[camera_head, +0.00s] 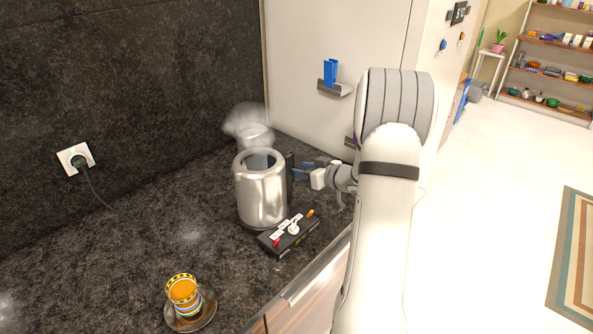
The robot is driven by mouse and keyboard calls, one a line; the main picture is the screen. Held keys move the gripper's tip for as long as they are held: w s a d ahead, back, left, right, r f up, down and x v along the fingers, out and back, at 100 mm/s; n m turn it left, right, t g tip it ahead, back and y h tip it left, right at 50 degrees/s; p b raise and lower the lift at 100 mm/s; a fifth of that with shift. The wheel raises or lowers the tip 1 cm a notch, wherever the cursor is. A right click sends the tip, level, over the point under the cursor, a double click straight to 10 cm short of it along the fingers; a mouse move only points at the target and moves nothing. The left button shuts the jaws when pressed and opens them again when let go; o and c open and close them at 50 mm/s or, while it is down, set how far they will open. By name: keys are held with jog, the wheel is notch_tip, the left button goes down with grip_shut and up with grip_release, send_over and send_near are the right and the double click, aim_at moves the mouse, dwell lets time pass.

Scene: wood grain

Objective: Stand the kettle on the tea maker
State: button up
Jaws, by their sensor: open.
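A glass of tea on a saucer (190,313) stands at the front of the dark stone counter (130,240). A wall socket (76,159) has a cable plugged in. A white cabinet (300,50) with a blue item on a holder (335,88) rises behind. The left counter is free.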

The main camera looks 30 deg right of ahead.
jog(key=v, duration=0.9)
jog(key=s+a+r+m+g+h, duration=0.3)
jog(key=a+r+h, duration=0.3)
jog(key=r+h, duration=0.25)
jog(key=s+a+f+g+y, duration=0.2)
jog(key=s+a+g, duration=0.5)
jog(key=s+a, duration=1)
jog(key=s+b, duration=0.1)
jog(key=s, duration=0.3)
jog(key=shift+a+y, duration=0.35)
jog(key=shift+w+f, duration=0.1)
jog(key=shift+w, duration=0.05)
jog(key=shift+c, duration=0.6)
